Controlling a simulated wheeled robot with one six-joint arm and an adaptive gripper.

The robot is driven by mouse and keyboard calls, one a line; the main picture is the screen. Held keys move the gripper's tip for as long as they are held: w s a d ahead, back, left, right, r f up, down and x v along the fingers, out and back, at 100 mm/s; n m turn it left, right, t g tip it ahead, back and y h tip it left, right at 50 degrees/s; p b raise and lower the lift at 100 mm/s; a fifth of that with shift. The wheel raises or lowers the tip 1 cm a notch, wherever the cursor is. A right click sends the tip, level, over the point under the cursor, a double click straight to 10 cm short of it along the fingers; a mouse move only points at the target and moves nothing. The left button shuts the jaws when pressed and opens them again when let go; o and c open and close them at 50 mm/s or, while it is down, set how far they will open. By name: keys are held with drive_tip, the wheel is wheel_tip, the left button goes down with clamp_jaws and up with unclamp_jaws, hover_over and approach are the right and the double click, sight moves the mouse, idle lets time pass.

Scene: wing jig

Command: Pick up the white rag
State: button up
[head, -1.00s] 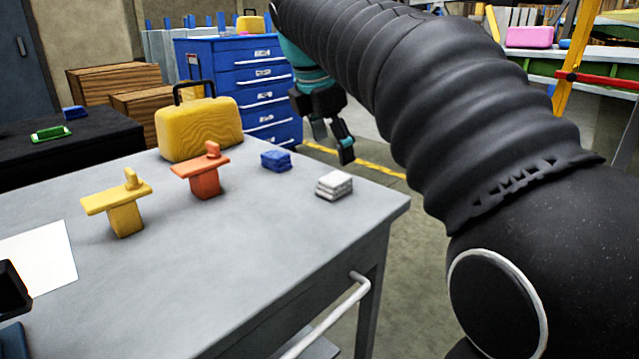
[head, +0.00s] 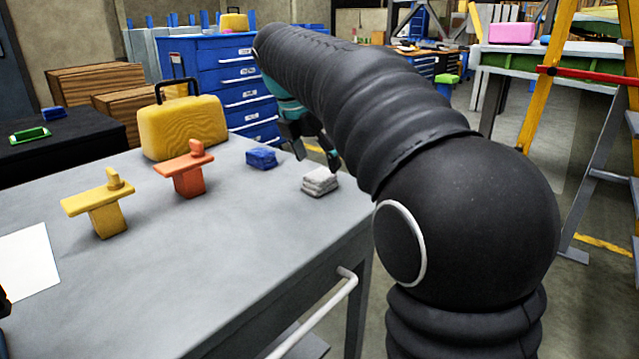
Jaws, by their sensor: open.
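The white rag (head: 320,182) is a small folded stack near the right edge of the grey table (head: 230,245). My gripper (head: 316,166) is just behind and above it in the head view, with its fingers apart and nothing between them. One finger reaches down close to the rag's far side; I cannot tell whether it touches. My dark arm hides part of the gripper.
A blue folded rag (head: 261,158) lies left of the white one. An orange tool (head: 188,172), a yellow tool (head: 100,205) and a yellow case (head: 184,127) stand further left. The table's front centre is clear. A white rail (head: 318,315) runs along its side.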

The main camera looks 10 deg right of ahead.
sight(321, 174)
drive_tip(key=shift+a+b+x, duration=0.15)
drive_tip(key=shift+b+x, duration=0.05)
drive_tip(key=shift+x, duration=1.1)
drive_tip(key=shift+a+b+x, duration=0.15)
drive_tip(key=shift+a+x, duration=0.05)
drive_tip(key=shift+x, duration=1.05)
drive_tip(key=c, duration=1.3)
drive_tip(key=shift+w+r, duration=0.1)
drive_tip(key=shift+r, duration=0.3)
drive_tip(key=shift+c, duration=0.2)
drive_tip(key=r, duration=0.2)
drive_tip(key=r+p, duration=0.1)
drive_tip(key=r, duration=0.1)
drive_tip(key=shift+d, duration=0.4)
drive_tip(key=d+r, duration=0.6)
drive_tip(key=d, duration=0.5)
drive_tip(key=shift+w, duration=0.5)
